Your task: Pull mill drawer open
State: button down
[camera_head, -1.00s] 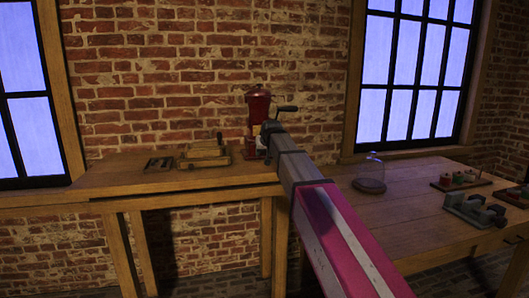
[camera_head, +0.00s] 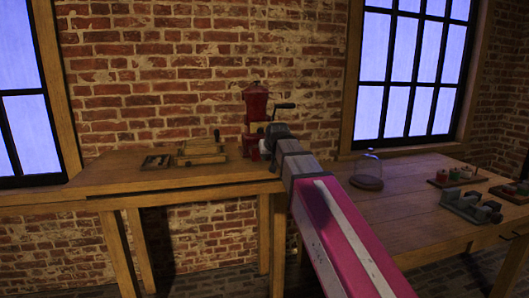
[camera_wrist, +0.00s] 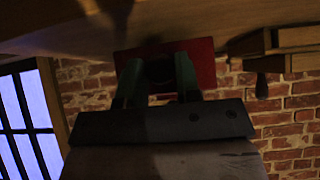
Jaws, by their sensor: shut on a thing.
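The red mill (camera_head: 255,103), with a dark crank handle on its right, stands upright at the right end of the left wooden table. My gripper (camera_head: 268,148) is at the mill's lower front, mostly hidden by my wrist in the head view. In the wrist view, my gripper's two greenish fingers (camera_wrist: 158,78) are shut on a dark knob (camera_wrist: 160,70) in front of the mill's red body (camera_wrist: 204,58). The drawer front is hidden behind the fingers and shadow, so I cannot tell how far it stands open.
A wooden box (camera_head: 201,151) and a small dark tray (camera_head: 157,162) lie left of the mill on the left table (camera_head: 150,183). The right table (camera_head: 400,215) holds a glass dome (camera_head: 368,168) and several small devices. A brick wall is behind.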

jog(key=shift+s+d, duration=0.1)
jog(key=shift+s, duration=0.3)
jog(key=shift+w, duration=0.1)
jog(key=c, duration=0.8)
grip_release()
jog(key=shift+c, duration=0.2)
jog(key=v, duration=1)
jog(key=shift+s+r, duration=0.25)
jog(key=shift+r, duration=0.05)
jog(key=shift+d, duration=0.1)
jog(key=d+f+g+h, duration=0.1)
jog(key=d+f, duration=0.2)
jog(key=f, duration=0.4)
jog(key=d+f+g, duration=0.1)
jog(key=d+f, duration=0.1)
jog(key=f, duration=0.6)
jog(key=s+d+f+m+g, duration=0.1)
jog(key=s+d+f, duration=0.3)
jog(key=f, duration=0.7)
jog(key=s+d+f+m+g+h, duration=0.1)
jog(key=s+d+f+g, duration=0.2)
jog(key=f, duration=0.8)
jog(key=s+d+f+m+g, duration=0.1)
jog(key=s+d+f+g, duration=0.1)
jog(key=s+d+f, duration=0.4)
notch_tip(320, 180, down, 5)
jog(key=s, duration=0.2)
jog(key=shift+s+d+g, duration=0.15)
jog(key=shift+s+g, duration=0.15)
